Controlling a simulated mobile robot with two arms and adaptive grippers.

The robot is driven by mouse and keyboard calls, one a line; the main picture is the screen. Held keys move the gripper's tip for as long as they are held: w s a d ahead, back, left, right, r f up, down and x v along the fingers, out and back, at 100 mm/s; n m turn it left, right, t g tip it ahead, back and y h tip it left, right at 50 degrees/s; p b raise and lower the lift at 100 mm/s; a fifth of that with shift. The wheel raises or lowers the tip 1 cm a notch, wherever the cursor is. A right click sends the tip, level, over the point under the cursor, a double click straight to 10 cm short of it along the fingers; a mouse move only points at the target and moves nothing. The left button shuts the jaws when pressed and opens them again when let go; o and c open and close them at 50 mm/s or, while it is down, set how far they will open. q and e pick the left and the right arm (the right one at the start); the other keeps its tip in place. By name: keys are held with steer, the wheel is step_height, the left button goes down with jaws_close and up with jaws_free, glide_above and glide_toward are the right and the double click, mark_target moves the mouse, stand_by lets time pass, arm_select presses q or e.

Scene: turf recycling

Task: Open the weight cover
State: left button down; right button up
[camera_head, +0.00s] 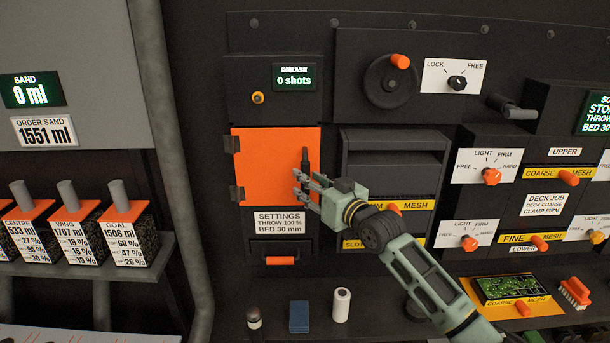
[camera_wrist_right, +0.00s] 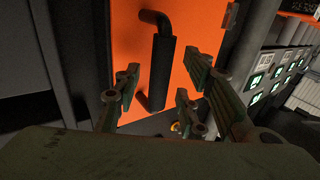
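The weight cover appears to be the orange square door (camera_head: 262,165) on the dark panel, with hinges at its left edge. It looks closed. A black upright handle (camera_head: 305,160) sits near its right edge. My right gripper (camera_head: 303,182) is at the lower part of the handle in the head view. In the right wrist view the orange door (camera_wrist_right: 205,25) fills the middle, and the black handle (camera_wrist_right: 160,70) stands between the spread fingers of my right gripper (camera_wrist_right: 165,88). The fingers look apart from the handle. My left gripper is not in view.
A settings label (camera_head: 279,222) and a small drawer with an orange pull (camera_head: 281,260) are below the door. A crank wheel (camera_head: 390,82) is at upper right. A white bottle (camera_head: 341,305) and a blue block (camera_head: 299,316) stand on the ledge below.

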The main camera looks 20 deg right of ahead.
steer(key=shift+x, duration=1.2)
steer(key=shift+c, duration=0.4)
jaws_close()
